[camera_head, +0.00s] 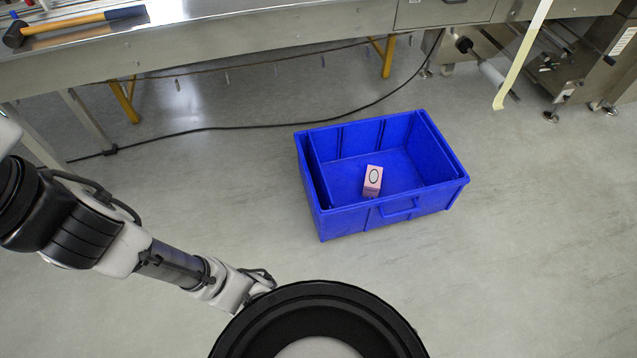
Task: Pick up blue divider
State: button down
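A blue open-topped bin (350,221) stands on the grey floor, right of the picture's middle. Inside it, an upright blue panel (319,172) runs across near the left end, with a narrow gap to the outer wall. A similar inner face shows near the right end; I cannot tell whether either is a loose divider. A small pink box (373,181) with a dark oval mark sits inside the bin. My arm comes in from the left and passes behind a black round part at the bottom. My gripper is not visible.
A steel table (200,42) stands along the back, with a hammer (75,25) on it. Its yellow legs reach the floor. A black cable (230,128) crosses the floor behind the bin. Machine parts with a hanging pale strip (522,55) stand at upper right. Floor around the bin is clear.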

aim_at(325, 200)
jog(key=k+z, duration=0.5)
jog(key=i+u, duration=0.1)
jog(key=u, duration=0.4)
jog(key=i+j, duration=0.1)
jog(key=i, duration=0.35)
jog(key=i+j+z, duration=0.1)
jog(key=i, duration=0.4)
jog(key=i+j+z, duration=0.1)
jog(key=i, duration=0.35)
jog(key=i+j, duration=0.2)
jog(key=i, duration=0.25)
